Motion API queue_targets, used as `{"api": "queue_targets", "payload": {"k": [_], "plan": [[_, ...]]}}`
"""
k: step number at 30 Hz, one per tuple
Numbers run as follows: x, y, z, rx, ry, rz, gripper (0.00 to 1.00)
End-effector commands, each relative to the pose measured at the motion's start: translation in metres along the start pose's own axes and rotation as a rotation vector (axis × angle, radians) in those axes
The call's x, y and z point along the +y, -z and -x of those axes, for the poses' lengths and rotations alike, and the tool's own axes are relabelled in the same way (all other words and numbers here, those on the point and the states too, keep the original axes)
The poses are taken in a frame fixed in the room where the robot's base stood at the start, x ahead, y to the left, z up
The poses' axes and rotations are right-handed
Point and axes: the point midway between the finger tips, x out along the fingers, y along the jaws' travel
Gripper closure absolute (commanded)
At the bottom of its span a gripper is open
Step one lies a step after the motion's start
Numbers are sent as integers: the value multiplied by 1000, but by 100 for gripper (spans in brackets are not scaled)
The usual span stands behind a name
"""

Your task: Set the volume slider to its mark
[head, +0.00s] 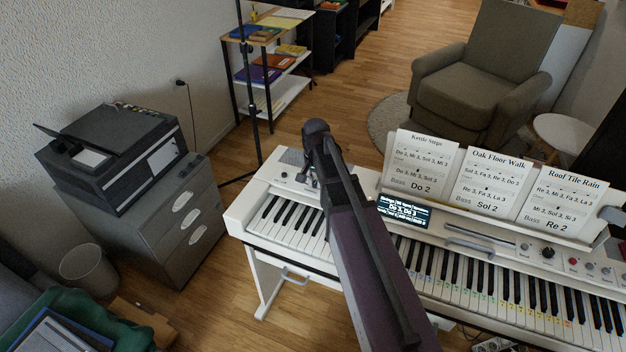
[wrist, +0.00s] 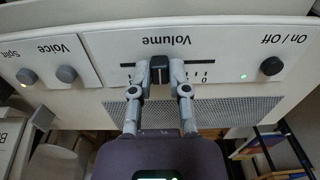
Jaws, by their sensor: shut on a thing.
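The wrist view shows the piano's control panel (wrist: 110,45) upside down, with the word Volume above the slot. The black volume slider cap (wrist: 159,69) stands between the two fingertips of my gripper (wrist: 159,75), which is shut on it. Scale ticks and a 0 show just right of the fingers. The fingers cover the middle of the slot, and I cannot make out the mark. In the head view my gripper (head: 311,180) is at the left end of the white digital piano (head: 262,185), partly behind my arm; the slider is hidden there.
On the panel, the On/Off knob (wrist: 271,66) is to the right and the Voice knob (wrist: 66,74) to the left, beside the Split knob (wrist: 26,77). A lit display (head: 404,211) and song sheets (head: 419,165) are right of my arm. A printer (head: 115,150) stands on a cabinet at left.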

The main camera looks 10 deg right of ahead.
Motion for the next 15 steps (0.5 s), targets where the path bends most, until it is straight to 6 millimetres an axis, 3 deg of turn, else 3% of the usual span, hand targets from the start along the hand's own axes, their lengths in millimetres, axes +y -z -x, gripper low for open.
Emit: {"api": "queue_targets", "payload": {"k": [4,12,13,15], "plan": [[14,-1,0,0,0,-2,100],[14,0,0,0,0,-1,100],[14,0,0,0,0,-1,72],[14,0,0,0,0,-1,51]]}}
